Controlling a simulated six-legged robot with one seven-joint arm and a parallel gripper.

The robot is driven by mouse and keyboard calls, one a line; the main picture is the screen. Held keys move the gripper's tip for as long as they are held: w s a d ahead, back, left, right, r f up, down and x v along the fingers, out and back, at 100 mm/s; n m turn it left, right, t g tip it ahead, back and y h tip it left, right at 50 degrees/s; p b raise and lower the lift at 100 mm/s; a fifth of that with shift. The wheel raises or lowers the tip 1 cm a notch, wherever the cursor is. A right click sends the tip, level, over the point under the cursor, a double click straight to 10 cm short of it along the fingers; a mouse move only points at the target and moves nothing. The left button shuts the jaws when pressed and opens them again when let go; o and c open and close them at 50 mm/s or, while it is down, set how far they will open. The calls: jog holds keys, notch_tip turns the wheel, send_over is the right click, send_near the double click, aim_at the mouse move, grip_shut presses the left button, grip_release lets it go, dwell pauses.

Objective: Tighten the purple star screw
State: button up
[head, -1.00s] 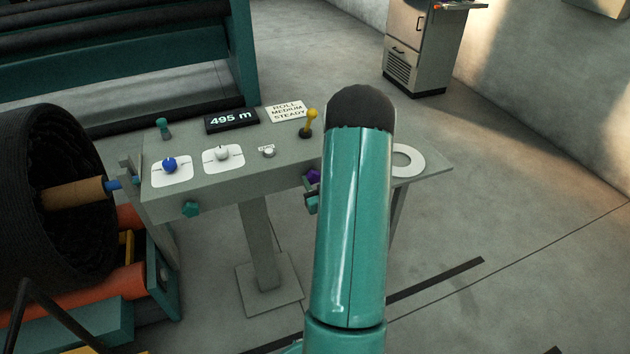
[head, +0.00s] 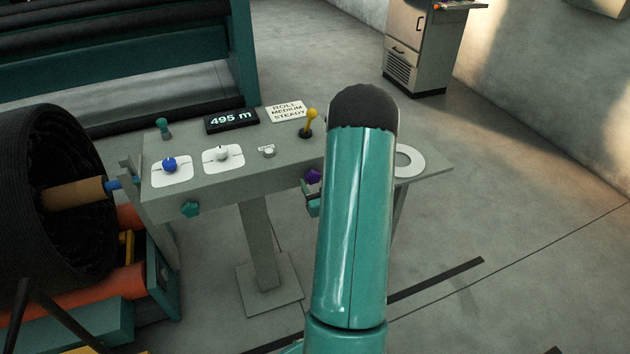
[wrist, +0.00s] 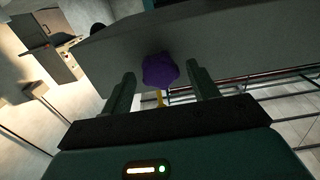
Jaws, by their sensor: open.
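The purple star screw (head: 313,176) sits on the front face of the grey control panel (head: 240,186), near its right end. In the wrist view the purple star screw (wrist: 160,70) lies between the two fingers of my gripper (wrist: 160,85), with a gap on each side. My gripper is open and holds nothing. In the head view my teal arm hides most of my gripper; only a small teal part of it (head: 313,205) shows just below the screw.
The panel carries a blue knob (head: 169,165), a white knob (head: 222,154), a yellow lever (head: 309,120) and a display (head: 231,120) reading 495 m. A teal star screw (head: 190,209) is at the panel's front left. A dark netting roll (head: 60,200) stands at the left.

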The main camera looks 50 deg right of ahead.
aim_at(314, 180)
jog(key=shift+v, duration=1.9)
jog(key=o, duration=0.6)
jog(key=shift+s+a, duration=0.1)
jog(key=shift+s, duration=0.05)
